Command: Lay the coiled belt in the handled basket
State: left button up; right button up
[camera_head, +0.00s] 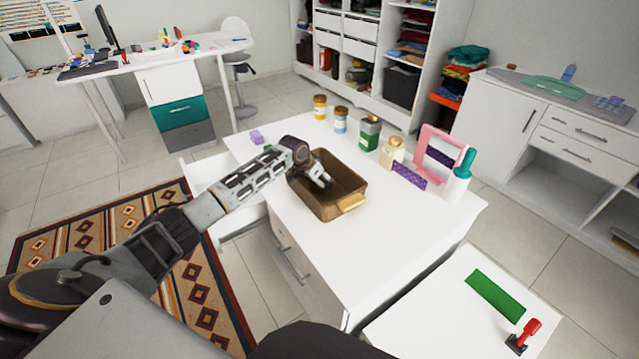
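The brown handled basket (322,212), with a light tan handle on its near right side, sits on the white table. My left arm comes in from the left, and my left gripper (322,181) reaches down over the basket's left rim into its opening. The fingertips are small and partly hidden, so I cannot tell whether they are open, shut or holding something. I cannot make out the coiled belt; the basket's inside is partly hidden by my gripper. My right gripper is not in view.
A drawer (215,172) is open at left. The table's near right is clear.

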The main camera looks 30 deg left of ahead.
pick_arm(q)
jog(key=shift+f, duration=0.3)
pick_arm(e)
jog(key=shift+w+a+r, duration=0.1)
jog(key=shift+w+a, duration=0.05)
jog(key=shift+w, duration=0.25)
pick_arm(q)
jog(key=shift+f, duration=0.1)
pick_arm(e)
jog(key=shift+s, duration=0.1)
pick_arm(q)
jog(key=o, duration=1.1)
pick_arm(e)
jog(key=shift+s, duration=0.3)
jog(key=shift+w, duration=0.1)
